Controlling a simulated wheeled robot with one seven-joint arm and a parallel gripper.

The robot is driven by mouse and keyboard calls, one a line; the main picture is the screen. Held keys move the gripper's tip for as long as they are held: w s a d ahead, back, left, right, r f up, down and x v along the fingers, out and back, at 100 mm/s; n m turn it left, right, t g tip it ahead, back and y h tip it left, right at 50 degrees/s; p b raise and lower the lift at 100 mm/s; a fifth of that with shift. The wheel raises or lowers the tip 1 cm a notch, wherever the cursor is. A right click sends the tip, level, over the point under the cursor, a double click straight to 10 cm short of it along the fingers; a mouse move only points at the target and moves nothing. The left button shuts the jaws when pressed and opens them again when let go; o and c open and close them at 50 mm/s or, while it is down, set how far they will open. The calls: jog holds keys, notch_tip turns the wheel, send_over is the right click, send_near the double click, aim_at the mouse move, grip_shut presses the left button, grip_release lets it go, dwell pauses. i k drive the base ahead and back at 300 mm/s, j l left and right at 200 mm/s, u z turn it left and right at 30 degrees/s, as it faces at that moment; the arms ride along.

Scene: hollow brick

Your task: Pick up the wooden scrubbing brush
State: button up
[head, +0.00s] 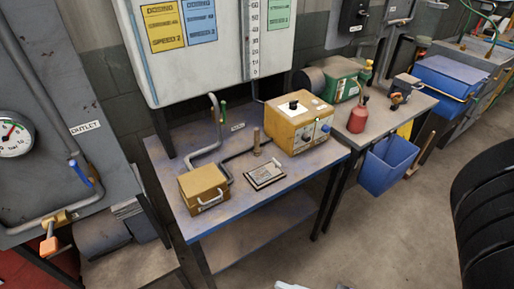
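I cannot clearly make out a wooden scrubbing brush. A small upright brown piece (257,143) stands on the worn blue-edged table (250,205), behind a flat framed panel (265,175); it looks wooden, but I cannot tell whether it is the brush. A thin brown piece (420,155) leans by the blue bin at the right, also too small to identify. Small pale pieces show at the bottom edge and may be part of my arm. My gripper's fingers are not in view.
On the table are a tan box with a handle (204,188), a yellow control box (300,125) and bent grey pipes (215,125). A second table at the right holds a red bottle (358,117). A blue bin (387,165) hangs beside it. The floor (380,235) in front is clear.

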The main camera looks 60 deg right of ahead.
aim_at(256, 150)
jog(key=i+j+z, duration=0.1)
jog(key=j+z, duration=0.15)
jog(key=j, duration=0.45)
jog(key=j+z, duration=0.25)
jog(key=j, duration=0.5)
jog(key=z, duration=1.15)
jog(key=i, duration=0.55)
